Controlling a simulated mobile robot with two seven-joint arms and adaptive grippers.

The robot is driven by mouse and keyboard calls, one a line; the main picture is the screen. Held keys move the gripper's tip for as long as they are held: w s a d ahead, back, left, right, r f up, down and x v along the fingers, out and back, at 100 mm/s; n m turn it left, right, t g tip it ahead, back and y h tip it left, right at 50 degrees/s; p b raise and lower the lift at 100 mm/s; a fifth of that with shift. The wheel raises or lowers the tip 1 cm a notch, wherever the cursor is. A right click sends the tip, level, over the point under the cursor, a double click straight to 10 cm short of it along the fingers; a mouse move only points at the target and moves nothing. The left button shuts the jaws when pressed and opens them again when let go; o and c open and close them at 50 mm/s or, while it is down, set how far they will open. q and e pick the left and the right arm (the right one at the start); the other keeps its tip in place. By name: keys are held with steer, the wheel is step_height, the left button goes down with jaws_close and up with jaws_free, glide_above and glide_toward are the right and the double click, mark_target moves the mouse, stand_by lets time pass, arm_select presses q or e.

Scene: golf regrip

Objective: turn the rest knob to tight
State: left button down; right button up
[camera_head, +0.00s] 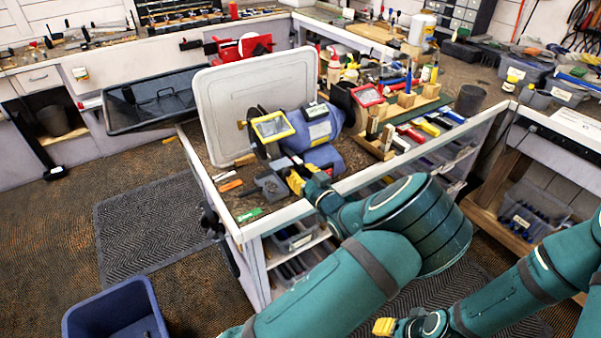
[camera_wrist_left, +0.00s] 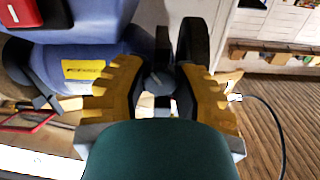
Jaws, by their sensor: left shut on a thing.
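My left gripper (camera_head: 296,182) reaches the rest from the front. In the left wrist view, its yellow fingers (camera_wrist_left: 160,92) close from both sides on the small grey rest knob (camera_wrist_left: 157,80). The grinder's blue body (camera_wrist_left: 80,65) is at left there and a dark wheel (camera_wrist_left: 191,40) lies beyond. The knob is mostly covered in the head view. My right gripper (camera_head: 384,326) is low, away from the bench; its opening is unclear.
A white tray-like panel (camera_head: 220,105) stands upright behind the grinder. Wooden blocks and coloured-handled tools (camera_head: 425,127) lie to the right. A green item (camera_head: 249,215) and an orange item (camera_head: 230,185) lie near the left bench edge. A blue bin (camera_head: 120,305) is on the floor.

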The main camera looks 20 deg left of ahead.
arm_select(q)
steer(key=c, duration=0.7)
jaws_free()
steer(key=v, duration=1.2)
steer(key=shift+o, duration=0.2)
